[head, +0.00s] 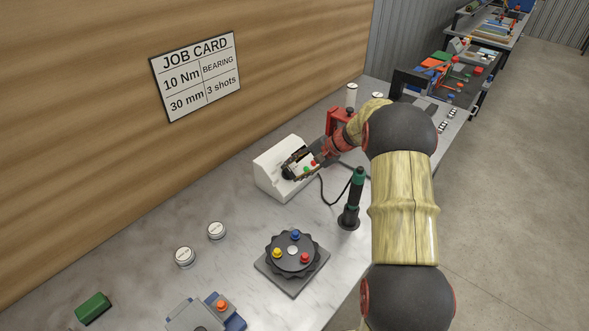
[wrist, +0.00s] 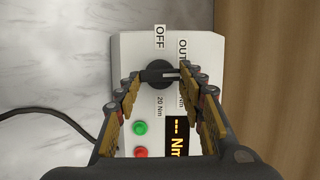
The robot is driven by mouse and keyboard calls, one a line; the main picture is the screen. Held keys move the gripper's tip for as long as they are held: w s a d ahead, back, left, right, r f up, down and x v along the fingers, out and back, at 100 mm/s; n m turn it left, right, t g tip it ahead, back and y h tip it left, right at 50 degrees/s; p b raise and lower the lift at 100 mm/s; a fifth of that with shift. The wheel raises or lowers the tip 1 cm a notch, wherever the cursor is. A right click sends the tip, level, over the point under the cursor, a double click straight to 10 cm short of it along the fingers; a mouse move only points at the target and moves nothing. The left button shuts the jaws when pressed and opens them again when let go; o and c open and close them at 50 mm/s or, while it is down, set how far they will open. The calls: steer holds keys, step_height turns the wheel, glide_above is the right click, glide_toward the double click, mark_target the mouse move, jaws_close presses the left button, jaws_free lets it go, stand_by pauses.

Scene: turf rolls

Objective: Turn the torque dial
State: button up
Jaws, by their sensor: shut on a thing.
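The torque dial (wrist: 157,67) is a round black knob with a grey bar, on the face of a white control box (wrist: 130,48). The box also shows in the head view (head: 270,184) on the bench. My gripper (wrist: 163,77) is shut on the dial, with one finger on each side of its bar. Labels reading OFF and 20 Nm stand near the dial, and others are partly hidden by the right finger. A dark display (wrist: 177,137) shows dashes and Nm in orange. A green button (wrist: 139,128) and a red button (wrist: 141,152) are beside it.
A black turntable with coloured knobs (head: 292,252) is in front. A job card (head: 196,76) on the wall reads 10 Nm, BEARING, 30 mm, 3 shots.

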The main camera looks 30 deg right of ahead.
steer(key=shift+m, duration=0.3)
steer(key=o, duration=1.1)
steer(key=shift+o, duration=0.4)
steer(key=v, duration=1.2)
steer(key=shift+d, duration=0.1)
